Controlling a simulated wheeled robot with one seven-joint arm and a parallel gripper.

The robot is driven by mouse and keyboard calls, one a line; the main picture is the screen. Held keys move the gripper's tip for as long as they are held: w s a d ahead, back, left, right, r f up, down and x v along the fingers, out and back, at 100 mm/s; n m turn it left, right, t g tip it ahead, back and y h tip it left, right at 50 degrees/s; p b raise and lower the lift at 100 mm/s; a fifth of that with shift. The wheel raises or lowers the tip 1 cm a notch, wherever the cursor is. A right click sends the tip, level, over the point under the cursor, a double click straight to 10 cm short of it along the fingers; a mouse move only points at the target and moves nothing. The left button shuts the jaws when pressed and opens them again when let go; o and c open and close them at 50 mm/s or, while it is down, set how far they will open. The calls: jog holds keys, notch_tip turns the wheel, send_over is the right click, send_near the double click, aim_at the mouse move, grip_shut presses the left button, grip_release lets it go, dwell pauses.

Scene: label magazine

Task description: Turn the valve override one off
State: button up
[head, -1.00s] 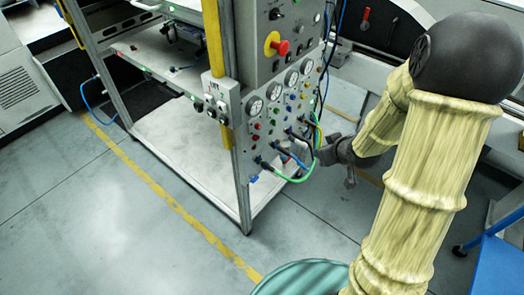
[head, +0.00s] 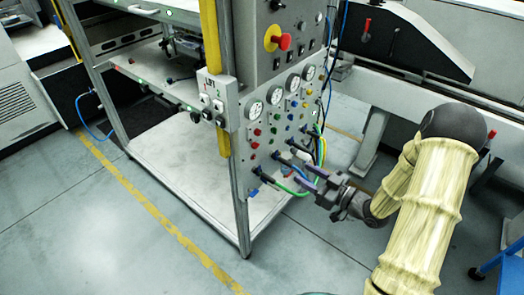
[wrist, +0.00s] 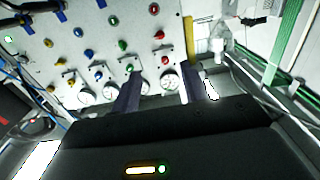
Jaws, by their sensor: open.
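The upright grey valve panel (head: 264,150) carries a row of round gauges (head: 274,95), with red, green, blue and yellow knobs (head: 273,130) below them. The wrist view shows these knobs (wrist: 123,46) and gauges (wrist: 105,90) from close up, upside down. I cannot read any label, so which control is valve override one cannot be told. My gripper (head: 302,176) is open and empty, its two purple fingers pointing left toward the panel's lower part, near the plugged cables. In the wrist view the dark fingers (wrist: 161,88) stand apart in front of the gauges, with no knob between them.
Plugged cables (head: 297,160), green, blue and yellow, hang from the panel's lower edge near my fingers. A red emergency button on yellow (head: 277,40) sits above the gauges. A small switch box (head: 217,97) is on the frame's left post. Grey floor (head: 120,225) is open in front.

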aim_at(255, 146)
jog(key=x, duration=1.7)
jog(key=shift+w, duration=0.2)
jog(key=shift+a, duration=0.15)
grip_shut()
